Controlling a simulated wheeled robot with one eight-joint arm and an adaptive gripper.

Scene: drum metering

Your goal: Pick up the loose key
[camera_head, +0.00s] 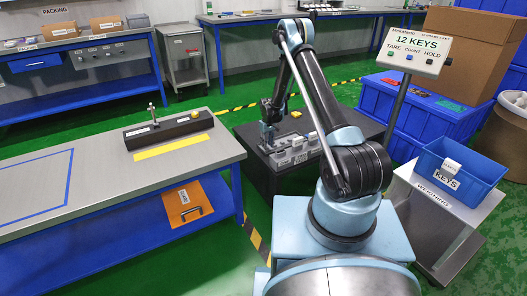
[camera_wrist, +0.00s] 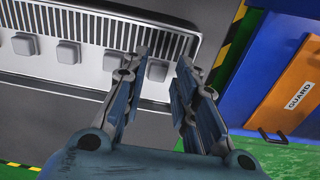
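In the wrist view, several small grey block-shaped keys (camera_wrist: 68,52) stand in a row on a light grey slotted fixture (camera_wrist: 100,30). My gripper (camera_wrist: 162,60) is open, its two blue-grey fingers pointing at the right end of this row. The rightmost key (camera_wrist: 157,70) shows between the fingers, nearer the left one; I cannot tell whether it is touched or which key is loose. In the head view, my gripper (camera_head: 268,130) is low over the fixture (camera_head: 292,153) on a dark table, and my arm hides part of it.
A scale sign (camera_head: 415,52) reads "12 KEYS". A blue bin (camera_head: 470,185) labelled KEYS stands on the weighing stand (camera_head: 440,212) at right. A bench (camera_head: 90,175) at left holds a dark bar-shaped device (camera_head: 168,129). An orange guard panel (camera_head: 188,203) is below the bench top.

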